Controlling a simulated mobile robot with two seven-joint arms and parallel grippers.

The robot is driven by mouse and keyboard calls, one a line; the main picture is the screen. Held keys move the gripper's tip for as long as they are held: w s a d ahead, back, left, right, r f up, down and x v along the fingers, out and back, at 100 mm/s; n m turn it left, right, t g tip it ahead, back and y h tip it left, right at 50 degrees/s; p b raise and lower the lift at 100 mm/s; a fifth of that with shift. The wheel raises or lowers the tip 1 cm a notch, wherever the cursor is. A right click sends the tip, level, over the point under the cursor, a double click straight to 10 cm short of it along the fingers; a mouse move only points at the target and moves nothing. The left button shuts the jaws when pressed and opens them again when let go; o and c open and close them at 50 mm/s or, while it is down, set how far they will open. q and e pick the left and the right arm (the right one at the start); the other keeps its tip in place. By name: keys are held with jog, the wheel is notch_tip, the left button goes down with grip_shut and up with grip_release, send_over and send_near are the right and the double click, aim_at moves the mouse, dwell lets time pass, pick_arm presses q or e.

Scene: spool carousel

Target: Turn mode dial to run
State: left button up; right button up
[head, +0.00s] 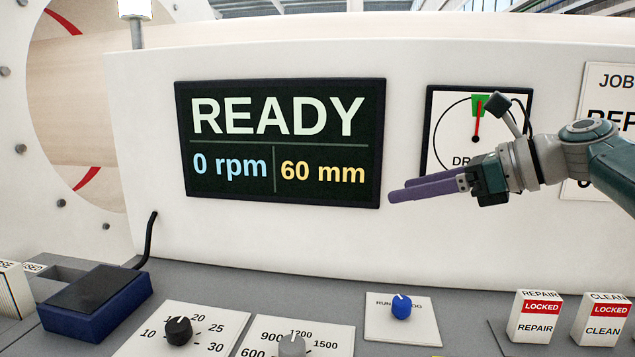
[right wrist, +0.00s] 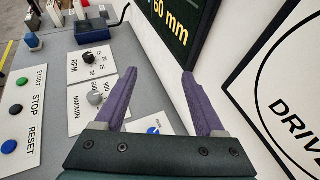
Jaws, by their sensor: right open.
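The mode dial (head: 401,306) is a blue knob on a white plate lettered RUN and, partly hidden by the knob, what looks like JOG. A small light mark shows near its top; I cannot tell exactly which word it points at. The dial also shows low in the right wrist view (right wrist: 153,131), partly cut off by my gripper. My right gripper (head: 392,195) has purple fingers pointing left, in front of the panel and well above the dial. In the right wrist view its fingers (right wrist: 159,74) are apart with nothing between them. My left gripper is not in view.
A screen (head: 280,140) reads READY, 0 rpm, 60 mm. A black knob (head: 178,331) and a grey knob (head: 292,346) stand left of the dial. LOCKED blocks (head: 536,317) stand to the right. START, STOP and RESET buttons (right wrist: 15,112) show in the wrist view.

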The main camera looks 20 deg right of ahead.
notch_tip(320, 180, down, 9)
jog(key=s+a+m+t+h+b, duration=0.1)
jog(key=s+a+m+b, duration=0.1)
jog(key=b, duration=0.5)
jog(key=m+t+h+b, duration=0.1)
jog(key=m+h+b, duration=0.2)
jog(key=h+b, duration=0.1)
send_near(405, 302)
jog(key=shift+w+a+f, duration=0.35)
jog(key=shift+w, duration=0.15)
jog(key=shift+w+d+f+h, duration=0.1)
jog(key=shift+f+h, duration=0.05)
jog(key=shift+h, duration=0.15)
jog(key=b+x, duration=0.1)
jog(key=x, duration=0.3)
jog(key=b+x, duration=0.2)
jog(key=x, duration=0.3)
jog(key=shift+w, duration=0.25)
jog(key=c, duration=0.4)
grip_shut()
